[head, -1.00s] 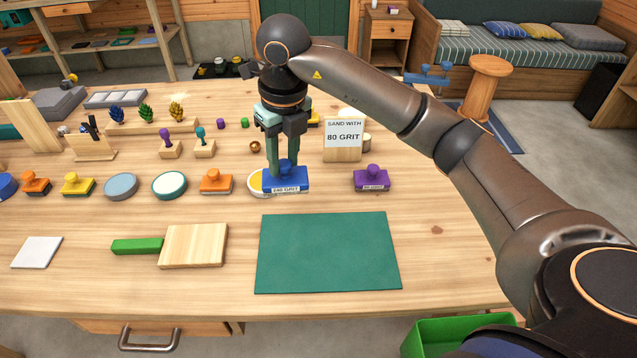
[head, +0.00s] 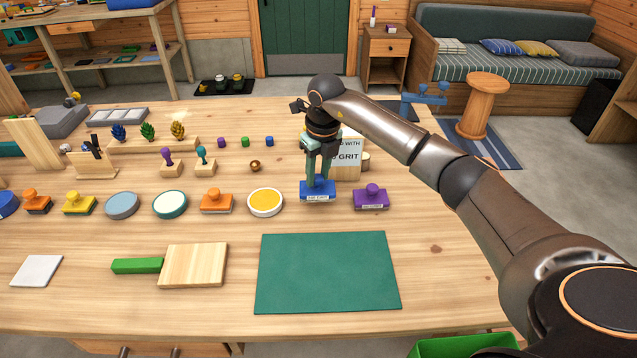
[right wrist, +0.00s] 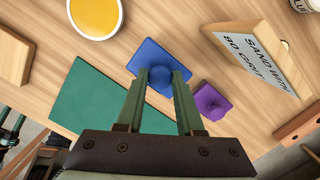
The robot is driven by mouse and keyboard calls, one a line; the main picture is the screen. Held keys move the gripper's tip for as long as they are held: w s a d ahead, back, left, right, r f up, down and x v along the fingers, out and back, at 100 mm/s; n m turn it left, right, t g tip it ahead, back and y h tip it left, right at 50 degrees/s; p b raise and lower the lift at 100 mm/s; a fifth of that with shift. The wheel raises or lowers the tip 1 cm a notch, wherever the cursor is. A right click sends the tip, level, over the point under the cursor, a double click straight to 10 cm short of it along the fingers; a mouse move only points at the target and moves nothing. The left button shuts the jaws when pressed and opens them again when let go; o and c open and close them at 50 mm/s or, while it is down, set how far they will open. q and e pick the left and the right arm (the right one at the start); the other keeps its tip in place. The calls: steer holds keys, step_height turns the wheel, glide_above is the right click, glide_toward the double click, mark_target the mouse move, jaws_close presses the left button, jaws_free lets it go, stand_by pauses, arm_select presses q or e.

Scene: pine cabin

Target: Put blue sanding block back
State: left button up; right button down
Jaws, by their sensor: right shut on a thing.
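The blue sanding block (head: 318,194) has a round knob on top and a white label on its front edge, too small to read surely. My right gripper (head: 318,178) points down and is shut on its knob. The right wrist view shows the block (right wrist: 148,57) between the green fingertips (right wrist: 161,84). The block is level, in the row between the yellow-topped disc (head: 265,202) and the purple block (head: 371,198). I cannot tell whether it touches the table. Dark green finger-like parts at the right wrist view's left edge may be my left gripper (right wrist: 12,130).
A green mat (head: 327,272) lies in front of the block. A sign on a wooden stand (head: 348,160) is close behind my right gripper, partly hidden. An orange block (head: 216,202) and round discs continue the row leftward. The table right of the purple block is clear.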

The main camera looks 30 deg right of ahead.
mark_target(319, 177)
steer(key=shift+d+f, duration=0.15)
steer(key=shift+f, duration=1.55)
steer(key=shift+f, duration=0.15)
steer(key=c, duration=0.5)
jaws_free()
steer(key=shift+c, duration=0.2)
step_height(319, 177, up, 12)
steer(key=s, duration=0.1)
steer(key=shift+s, duration=0.2)
